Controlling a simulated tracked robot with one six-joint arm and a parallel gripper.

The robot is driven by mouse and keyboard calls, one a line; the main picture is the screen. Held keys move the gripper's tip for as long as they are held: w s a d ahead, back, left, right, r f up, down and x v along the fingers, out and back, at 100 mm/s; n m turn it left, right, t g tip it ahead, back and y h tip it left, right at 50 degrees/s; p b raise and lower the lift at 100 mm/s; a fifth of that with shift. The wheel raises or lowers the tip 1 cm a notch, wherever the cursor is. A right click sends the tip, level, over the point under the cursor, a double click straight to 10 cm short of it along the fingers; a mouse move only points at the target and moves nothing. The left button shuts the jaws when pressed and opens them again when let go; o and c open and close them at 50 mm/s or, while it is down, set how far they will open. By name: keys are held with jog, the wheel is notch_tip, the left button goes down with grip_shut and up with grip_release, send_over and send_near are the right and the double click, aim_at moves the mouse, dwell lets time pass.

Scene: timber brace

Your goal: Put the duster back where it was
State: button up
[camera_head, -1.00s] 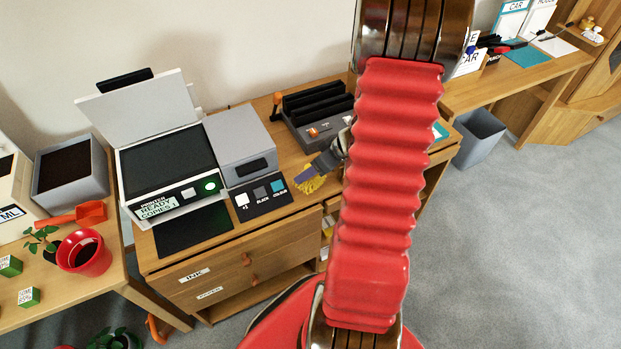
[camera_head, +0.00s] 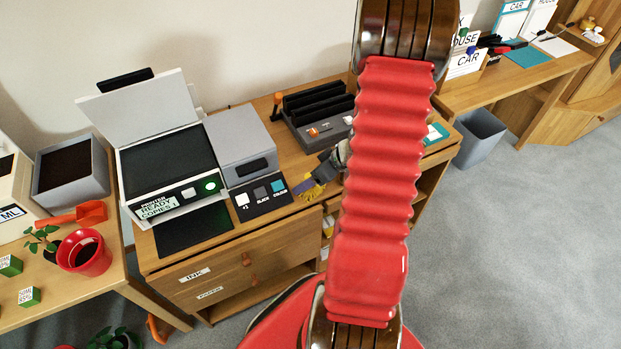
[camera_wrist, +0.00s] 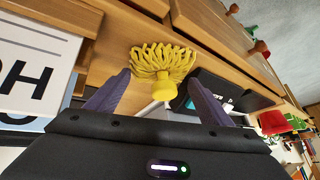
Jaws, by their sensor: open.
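The duster has a yellow stringy head (camera_wrist: 163,60) with a yellow collar and a pale handle. In the wrist view its collar and handle lie between the two purple fingers of my gripper (camera_wrist: 158,82), which are apart and do not visibly pinch it. The handle's far end is hidden under the gripper body. In the head view my gripper (camera_head: 312,183) is low over the wooden desk top, near its front edge. Part of the yellow head (camera_head: 316,192) shows beside the fingers. My red arm hides what lies to the right.
A printer (camera_head: 168,165) with its lid up and a button panel (camera_head: 262,197) stand left of the gripper. A grey tray unit (camera_head: 318,118) is behind. Drawers (camera_head: 245,262) are below the desk edge. A grey bin (camera_head: 480,138) stands on the floor at right.

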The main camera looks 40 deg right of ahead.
jog(key=v, duration=1.2)
dwell(0.3)
dwell(0.5)
jog(key=w+r+t+h, duration=0.2)
jog(key=w+r+h, duration=0.2)
jog(key=w+r, duration=0.3)
jog(key=w+r+t+h, duration=0.1)
jog(key=w+r+h, duration=0.3)
jog(key=r, duration=0.5)
notch_tip(320, 180, up, 6)
jog(key=a+m, duration=0.2)
jog(key=a, duration=0.1)
jog(key=s+a+g+y, duration=0.1)
jog(key=s+a+y, duration=0.1)
jog(key=s+a, duration=0.5)
jog(key=s+a+g+y, duration=0.2)
jog(key=s+a, duration=0.6)
jog(key=a, duration=1.2)
jog(key=shift+s+n+g+y, duration=0.2)
jog(key=shift+n+g+y, duration=0.1)
jog(key=shift+y, duration=0.4)
